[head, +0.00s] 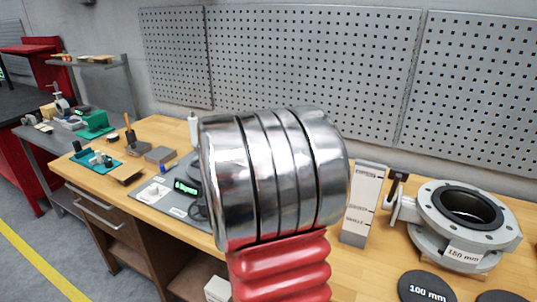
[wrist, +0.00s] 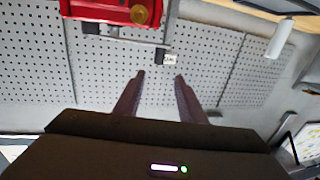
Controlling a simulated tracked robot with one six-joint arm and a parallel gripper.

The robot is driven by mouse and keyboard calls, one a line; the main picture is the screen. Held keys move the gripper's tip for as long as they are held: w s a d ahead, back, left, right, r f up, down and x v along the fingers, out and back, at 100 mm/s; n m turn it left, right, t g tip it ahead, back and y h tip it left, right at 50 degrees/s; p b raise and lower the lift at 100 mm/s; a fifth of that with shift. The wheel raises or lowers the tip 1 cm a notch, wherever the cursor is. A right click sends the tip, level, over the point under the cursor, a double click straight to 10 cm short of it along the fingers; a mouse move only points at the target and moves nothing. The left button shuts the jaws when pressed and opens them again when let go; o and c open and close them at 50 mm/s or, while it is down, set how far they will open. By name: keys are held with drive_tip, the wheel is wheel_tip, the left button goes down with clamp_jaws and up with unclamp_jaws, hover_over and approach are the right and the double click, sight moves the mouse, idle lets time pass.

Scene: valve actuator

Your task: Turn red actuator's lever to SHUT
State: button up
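In the wrist view a red housing (wrist: 105,10) with a round brass-coloured disc (wrist: 146,14) is cut off by the top edge; I take it for the red actuator. A grey bar (wrist: 171,27) stands beside it. A small dark block with a white label (wrist: 169,59) is below the bar; its text is too small to read. I cannot make out the lever for certain. My gripper (wrist: 160,76) is open, with its two dark fingers apart and nothing seen between them. The red actuator does not show in the head view, where a large metal and red form blocks the middle.
In the head view the wooden bench (head: 165,128) carries a grey plate with a green display (head: 186,187), an upright white block (head: 362,205), a flanged valve (head: 433,232) marked 150 mm and a black 100 mm disc (head: 426,287). Perforated panels (head: 310,65) line the wall.

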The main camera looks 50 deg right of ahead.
drive_tip(key=shift+s+a, duration=0.2)
drive_tip(key=shift+a, duration=0.35)
